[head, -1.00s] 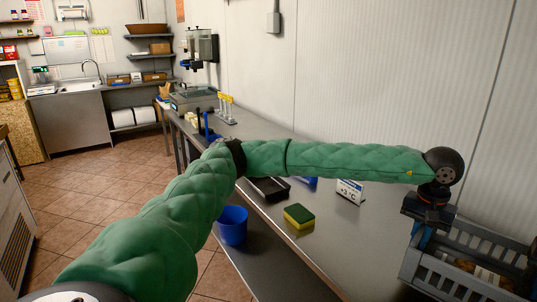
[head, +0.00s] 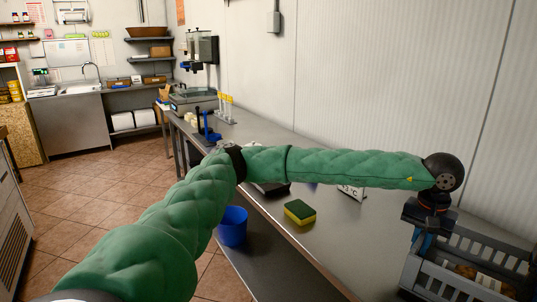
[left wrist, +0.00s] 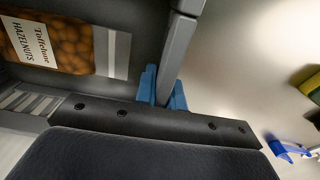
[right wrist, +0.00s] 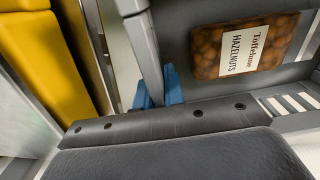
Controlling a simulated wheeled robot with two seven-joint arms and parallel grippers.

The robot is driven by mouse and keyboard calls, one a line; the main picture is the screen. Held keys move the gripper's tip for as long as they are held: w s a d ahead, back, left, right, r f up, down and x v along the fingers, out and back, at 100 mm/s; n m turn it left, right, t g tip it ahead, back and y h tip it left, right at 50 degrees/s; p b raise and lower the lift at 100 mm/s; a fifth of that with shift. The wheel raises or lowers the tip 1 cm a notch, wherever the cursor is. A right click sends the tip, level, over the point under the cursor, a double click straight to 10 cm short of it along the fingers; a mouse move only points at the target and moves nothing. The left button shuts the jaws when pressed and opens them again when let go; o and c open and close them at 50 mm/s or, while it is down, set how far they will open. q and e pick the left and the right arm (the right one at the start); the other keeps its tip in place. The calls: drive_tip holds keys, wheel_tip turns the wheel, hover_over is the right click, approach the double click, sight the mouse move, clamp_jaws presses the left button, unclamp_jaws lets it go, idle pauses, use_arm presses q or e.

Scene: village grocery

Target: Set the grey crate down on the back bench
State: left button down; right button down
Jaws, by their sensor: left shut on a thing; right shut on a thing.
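The grey crate (head: 432,276) is at the lower right of the head view, over the near end of the steel bench (head: 355,240). I cannot tell whether its base touches the bench. My left gripper (head: 422,243) is shut on the crate's left wall; in the left wrist view its blue fingers (left wrist: 163,90) straddle the wall (left wrist: 180,50). My right gripper (right wrist: 159,88) is shut on the opposite wall (right wrist: 147,50), seen only in the right wrist view. A hazelnut bag (left wrist: 55,42) lies in the crate and also shows in the right wrist view (right wrist: 245,48).
A yellow-green sponge (head: 300,212) lies on the bench left of the crate. A price card (head: 352,192) and a dark tray (head: 270,189) are partly behind my arm. A yellow object (right wrist: 35,60) is beside the crate's right side.

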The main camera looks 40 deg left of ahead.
use_arm(q)
drive_tip(key=c, duration=1.5)
unclamp_jaws()
use_arm(e)
drive_tip(key=c, duration=1.5)
unclamp_jaws()
drive_tip(key=shift+f, duration=0.1)
use_arm(q)
wheel_tip(320, 180, up, 12)
drive_tip(key=shift+f, duration=0.2)
drive_tip(key=shift+r, duration=0.1)
use_arm(e)
drive_tip(key=shift+r, duration=0.45)
wheel_tip(320, 180, up, 11)
drive_tip(key=shift+r, duration=0.1)
